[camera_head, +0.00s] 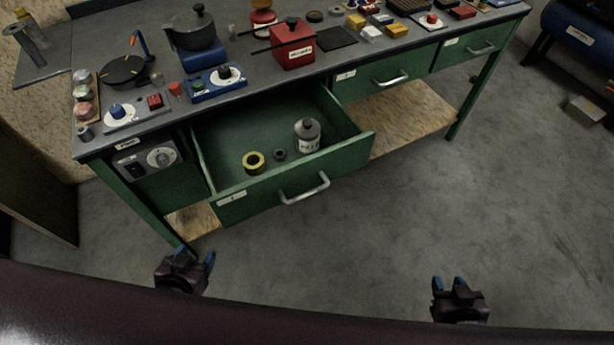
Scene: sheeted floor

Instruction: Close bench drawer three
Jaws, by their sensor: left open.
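The green workbench (290,84) has its left drawer (352,153) pulled far out; the mark on its label is too small to read surely. The drawer's silver bar handle (304,190) faces me. Inside lie a yellow tape roll (253,162), a small dark ring (279,155) and a grey bottle with a white label (307,135). The middle drawer (358,86) and right drawer (462,48) are shut. My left gripper (195,256) is open and empty, below and left of the handle. My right gripper (449,283) is open and empty, below and right of it. Neither touches the drawer.
A red box (293,45), a grey pot (194,27) and several small parts stand on the benchtop. A wooden lower shelf (412,118) shows beneath the drawers. A blue machine (580,38) stands at far right. The grey floor before the bench is clear.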

